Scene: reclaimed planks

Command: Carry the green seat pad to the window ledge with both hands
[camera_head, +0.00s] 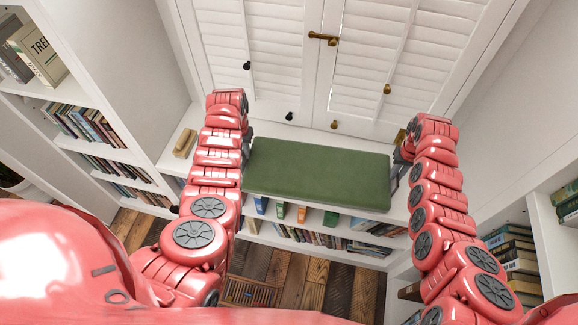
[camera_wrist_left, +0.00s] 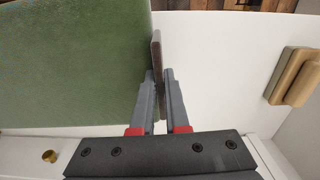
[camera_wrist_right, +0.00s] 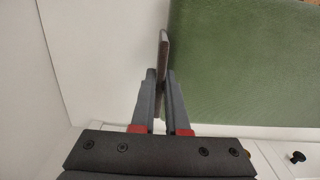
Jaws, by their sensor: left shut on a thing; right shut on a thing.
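The green seat pad (camera_head: 318,174) is a flat rectangle lying level between my two arms, over the white window ledge (camera_head: 268,130) below the shutters. Its left end shows in the left wrist view (camera_wrist_left: 70,62), and its right end in the right wrist view (camera_wrist_right: 245,65). My left gripper (camera_wrist_left: 158,84) is shut on a thin upright tab at the pad's left end. My right gripper (camera_wrist_right: 165,80) is shut on a similar tab at the right end. In the head view both fingertips are hidden by my arms. I cannot tell whether the pad touches the ledge.
White louvred shutters (camera_head: 375,70) with brass and dark knobs stand behind the ledge. A wooden block (camera_head: 185,143) lies on the ledge at the left. Bookshelves (camera_head: 85,125) stand at both sides, and books (camera_head: 300,215) fill shelves below. The plank floor (camera_head: 310,285) is in front.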

